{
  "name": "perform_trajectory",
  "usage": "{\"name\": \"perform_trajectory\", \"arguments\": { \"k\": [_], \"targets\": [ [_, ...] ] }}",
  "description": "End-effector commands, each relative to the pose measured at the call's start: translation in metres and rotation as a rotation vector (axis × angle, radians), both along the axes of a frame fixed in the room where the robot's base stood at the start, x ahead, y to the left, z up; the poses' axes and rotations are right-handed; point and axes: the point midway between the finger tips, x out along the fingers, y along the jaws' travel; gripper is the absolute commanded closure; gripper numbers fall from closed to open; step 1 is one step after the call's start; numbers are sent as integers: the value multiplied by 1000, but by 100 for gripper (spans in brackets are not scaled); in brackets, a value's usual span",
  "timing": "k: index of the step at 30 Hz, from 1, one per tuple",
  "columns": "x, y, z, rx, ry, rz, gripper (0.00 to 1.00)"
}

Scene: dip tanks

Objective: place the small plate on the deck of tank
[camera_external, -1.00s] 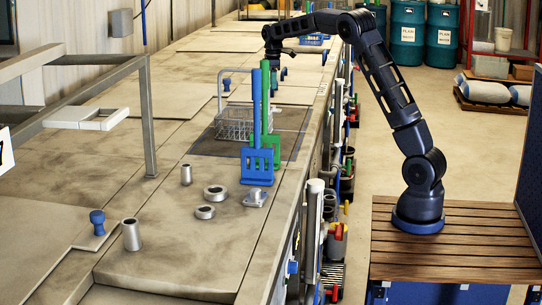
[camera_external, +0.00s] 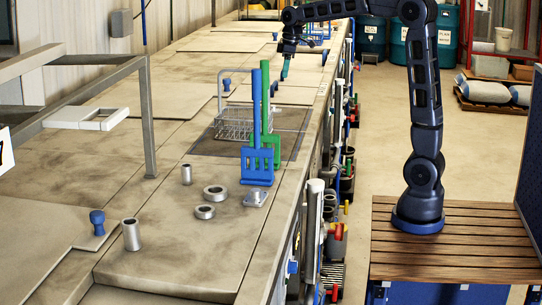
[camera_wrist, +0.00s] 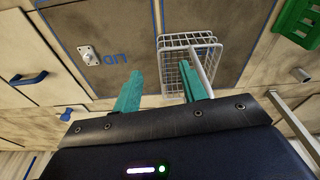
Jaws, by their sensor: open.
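My gripper (camera_external: 285,72) hangs over the far part of the tank line, well away from that plate. In the wrist view my gripper (camera_wrist: 161,70) is open, with nothing between its teal fingers. A small pale plate-like piece (camera_wrist: 88,55) lies on a dark panel marked LID at upper left there. I cannot tell whether it is the same plate. The tank decks (camera_external: 170,235) form a long row of beige panels.
A wire basket (camera_external: 233,128) stands on a dark grey panel. A wire basket (camera_wrist: 166,72) also lies beyond my fingers in the wrist view. Blue (camera_external: 257,165) and green (camera_external: 265,110) long-handled tools stand upright. Rings (camera_external: 204,212) and cylinders (camera_external: 131,236) occupy the near deck.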

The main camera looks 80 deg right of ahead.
Motion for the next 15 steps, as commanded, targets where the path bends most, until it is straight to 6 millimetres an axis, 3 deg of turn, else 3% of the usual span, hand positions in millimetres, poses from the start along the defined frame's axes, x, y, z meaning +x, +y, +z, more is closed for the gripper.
{"name": "perform_trajectory", "arguments": {
  "k": [1, 6, 15],
  "targets": [
    [-12, 19, 5, 1, -14, -2, 58],
    [-50, 74, 9, 7, -50, -23, 58],
    [-128, 158, 0, 16, -111, -60, 58]
  ]
}}
